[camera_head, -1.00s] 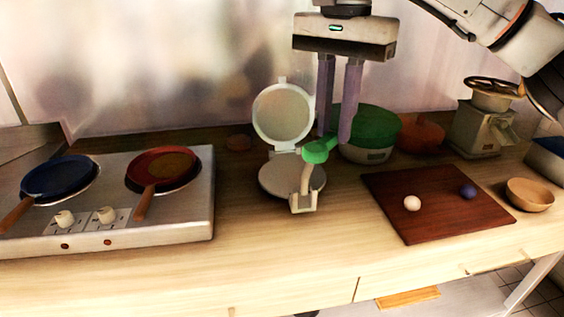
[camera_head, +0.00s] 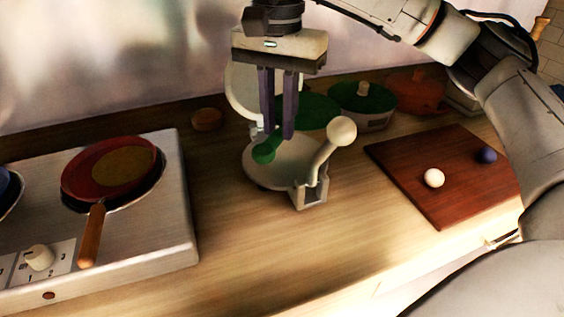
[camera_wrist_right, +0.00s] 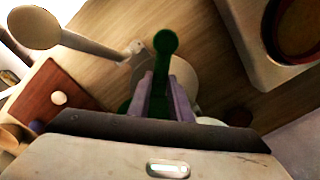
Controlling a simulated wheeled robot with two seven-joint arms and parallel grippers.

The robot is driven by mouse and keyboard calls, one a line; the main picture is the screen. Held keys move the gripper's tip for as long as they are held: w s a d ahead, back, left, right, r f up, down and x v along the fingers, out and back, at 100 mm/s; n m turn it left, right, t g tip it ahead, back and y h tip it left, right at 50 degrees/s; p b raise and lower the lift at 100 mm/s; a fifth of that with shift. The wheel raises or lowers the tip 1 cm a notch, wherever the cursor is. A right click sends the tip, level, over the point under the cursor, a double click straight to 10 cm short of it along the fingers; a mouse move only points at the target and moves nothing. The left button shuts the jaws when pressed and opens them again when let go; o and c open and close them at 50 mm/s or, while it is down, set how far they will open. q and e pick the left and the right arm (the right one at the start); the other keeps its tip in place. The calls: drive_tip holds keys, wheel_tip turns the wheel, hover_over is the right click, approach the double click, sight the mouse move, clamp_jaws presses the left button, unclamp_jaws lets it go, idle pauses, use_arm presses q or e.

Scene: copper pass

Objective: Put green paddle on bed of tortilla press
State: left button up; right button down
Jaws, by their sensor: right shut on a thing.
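The green paddle (camera_head: 315,110) is in my right gripper (camera_head: 276,134), whose purple fingers are shut on it. The rounded end of its grip (camera_head: 264,153) points toward the front left, above the press bed. In the right wrist view this end (camera_wrist_right: 165,42) shows beyond the fingertips (camera_wrist_right: 160,82), which hide part of the paddle. The tortilla press stands open: its round pale bed (camera_head: 257,174) lies under the gripper, and its raised plate (camera_head: 240,88) is behind. I cannot tell whether the paddle touches the bed. My left gripper is not in view.
The press lever with a pale knob (camera_head: 342,130) rises at the bed's front right. A hob (camera_head: 180,220) with a red pan (camera_head: 85,180) is at left. A green-lidded pot (camera_head: 372,118) stands behind right. A brown board (camera_head: 440,200) with two balls lies right.

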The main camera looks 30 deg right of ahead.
sight(280, 182)
wheel_tip(280, 182, down, 10)
drive_tip(key=shift+f+p, duration=0.1)
drive_tip(key=shift+p, duration=0.3)
drive_tip(key=shift+f, duration=0.25)
drive_tip(key=c, duration=1.6)
unclamp_jaws()
drive_tip(key=shift+r, duration=0.1)
wheel_tip(280, 182, up, 12)
drive_tip(key=shift+r+b, duration=0.2)
drive_tip(key=shift+b, duration=0.2)
